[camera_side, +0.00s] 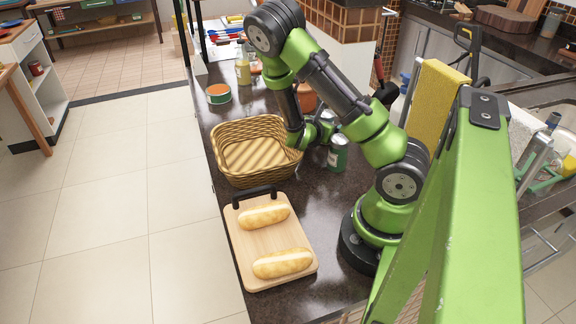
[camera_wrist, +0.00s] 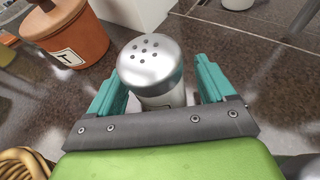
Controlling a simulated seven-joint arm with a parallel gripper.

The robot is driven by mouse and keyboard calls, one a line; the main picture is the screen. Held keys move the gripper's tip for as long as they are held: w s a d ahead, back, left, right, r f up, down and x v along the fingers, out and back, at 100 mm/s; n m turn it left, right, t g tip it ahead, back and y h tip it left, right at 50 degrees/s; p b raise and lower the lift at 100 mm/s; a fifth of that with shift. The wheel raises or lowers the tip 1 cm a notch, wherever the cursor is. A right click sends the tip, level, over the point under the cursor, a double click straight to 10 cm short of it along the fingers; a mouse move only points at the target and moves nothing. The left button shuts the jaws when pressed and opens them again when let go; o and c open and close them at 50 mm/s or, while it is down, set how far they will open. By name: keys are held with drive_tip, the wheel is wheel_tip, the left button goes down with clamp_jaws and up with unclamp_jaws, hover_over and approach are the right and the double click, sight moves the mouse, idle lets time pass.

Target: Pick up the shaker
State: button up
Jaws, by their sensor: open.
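The shaker (camera_wrist: 150,68) has a shiny silver lid with several dark holes and a pale body. In the wrist view it stands between the two teal fingers of my gripper (camera_wrist: 160,85), which are open on either side of it. I see gaps beside the lid, and the fingers do not appear closed on it. The lower body is hidden by my gripper. In the side view, a green container with a silver top (camera_side: 338,153) stands on the dark counter by my arm's end; I cannot tell whether it is the same shaker.
A terracotta pot (camera_wrist: 72,38) stands left of the shaker in the wrist view. A wicker basket (camera_side: 225,172) and a wooden board (camera_side: 262,241) with two bread loaves lie on the counter. An orange-topped tin (camera_side: 219,94) and a yellow bottle (camera_side: 243,72) stand farther back.

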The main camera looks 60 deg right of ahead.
drive_tip(key=shift+x, duration=0.85)
drive_tip(key=shift+c, duration=0.5)
drive_tip(key=c, duration=1)
drive_tip(key=shift+r, duration=0.2)
